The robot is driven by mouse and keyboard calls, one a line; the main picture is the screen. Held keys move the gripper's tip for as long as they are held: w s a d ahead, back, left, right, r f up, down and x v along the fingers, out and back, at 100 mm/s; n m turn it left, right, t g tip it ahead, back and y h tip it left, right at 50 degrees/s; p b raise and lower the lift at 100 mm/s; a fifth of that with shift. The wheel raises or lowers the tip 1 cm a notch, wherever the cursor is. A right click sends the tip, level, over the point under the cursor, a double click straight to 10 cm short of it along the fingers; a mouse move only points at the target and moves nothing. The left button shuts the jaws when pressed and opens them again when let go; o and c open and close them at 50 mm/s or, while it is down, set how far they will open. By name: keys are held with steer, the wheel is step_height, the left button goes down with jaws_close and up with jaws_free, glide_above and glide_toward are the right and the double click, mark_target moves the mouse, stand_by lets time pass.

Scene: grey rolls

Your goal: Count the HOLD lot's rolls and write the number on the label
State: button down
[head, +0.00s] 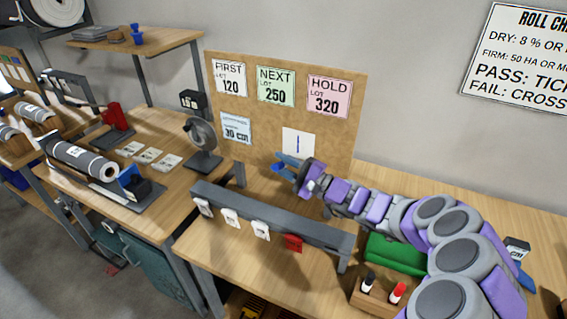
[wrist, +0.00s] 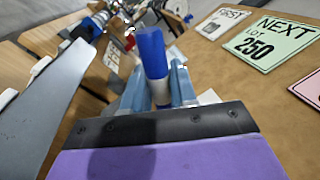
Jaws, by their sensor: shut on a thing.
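The pink HOLD card (head: 329,95), reading LOT 320, is at the upper right of the brown board. Below it, a white label (head: 298,141) bears one short upright blue stroke. My gripper (head: 284,164) is in front of the board, just below the label. In the wrist view my gripper (wrist: 157,88) is shut on a blue marker (wrist: 152,52). I cannot tell whether the marker touches the label. A grey roll (head: 83,160) numbered on its side lies on the left bench; more rolls (head: 34,113) are partly cut off at far left.
A grey rail (head: 270,220) with white tags and a red tag stands before the board. FIRST (head: 230,78) and NEXT (head: 275,88) cards hang beside HOLD. A wooden block (head: 376,296) with black and red markers and a green thing (head: 395,254) are on the right bench.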

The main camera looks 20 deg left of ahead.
steer(key=s, duration=0.5)
steer(key=shift+s+a, duration=0.25)
steer(key=shift+s, duration=0.05)
stand_by(0.7)
